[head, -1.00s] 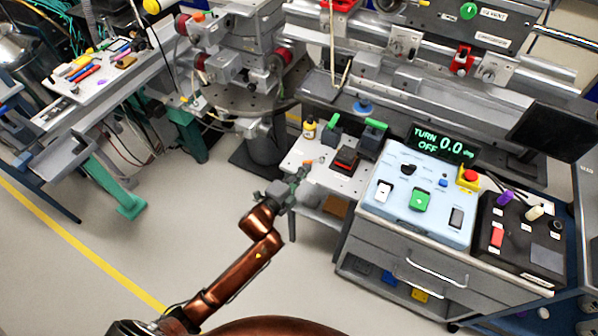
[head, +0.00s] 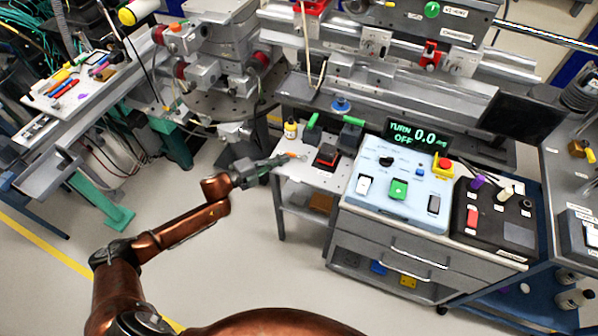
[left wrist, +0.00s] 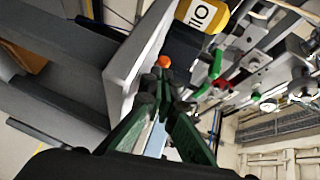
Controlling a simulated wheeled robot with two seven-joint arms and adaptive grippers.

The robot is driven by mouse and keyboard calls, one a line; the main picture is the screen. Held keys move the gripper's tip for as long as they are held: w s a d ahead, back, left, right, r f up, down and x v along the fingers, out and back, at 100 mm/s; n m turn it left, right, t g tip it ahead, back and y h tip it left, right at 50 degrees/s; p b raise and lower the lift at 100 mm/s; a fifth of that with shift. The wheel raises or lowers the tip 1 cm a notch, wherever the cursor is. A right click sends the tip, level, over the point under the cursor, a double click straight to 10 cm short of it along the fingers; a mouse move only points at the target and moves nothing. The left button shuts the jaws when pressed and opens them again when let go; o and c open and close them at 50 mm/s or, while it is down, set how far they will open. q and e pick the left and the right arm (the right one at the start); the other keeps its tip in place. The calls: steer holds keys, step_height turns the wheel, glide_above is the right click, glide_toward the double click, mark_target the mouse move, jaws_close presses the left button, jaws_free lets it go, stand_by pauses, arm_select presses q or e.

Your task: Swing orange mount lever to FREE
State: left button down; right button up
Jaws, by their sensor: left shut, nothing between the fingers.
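A small orange knob (head: 291,155), which looks like the end of the mount lever, shows at the left edge of the small grey table. In the left wrist view the orange knob (left wrist: 164,61) is round and lies just past my fingertips; touching or apart, I cannot tell. My left gripper (head: 279,161) is shut and empty, reaching in from the left at table height. Its dark green fingers (left wrist: 163,88) converge close to the knob in the wrist view. The lever's arm and any FREE marking are not readable. My right gripper is out of view.
The small table (head: 297,171) also carries a black-and-red device (head: 327,156), a yellow bottle (head: 290,129) and green-handled parts (head: 312,121). A pale blue control box (head: 375,207) with a TURN OFF display (head: 417,136) stands to the right. Floor left of the table is open.

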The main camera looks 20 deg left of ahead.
mark_target(277, 170)
arm_select(q)
steer(key=shift+w+a, duration=0.1)
steer(key=shift+w, duration=0.3)
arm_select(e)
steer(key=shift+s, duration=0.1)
arm_select(q)
steer(key=shift+r, duration=0.1)
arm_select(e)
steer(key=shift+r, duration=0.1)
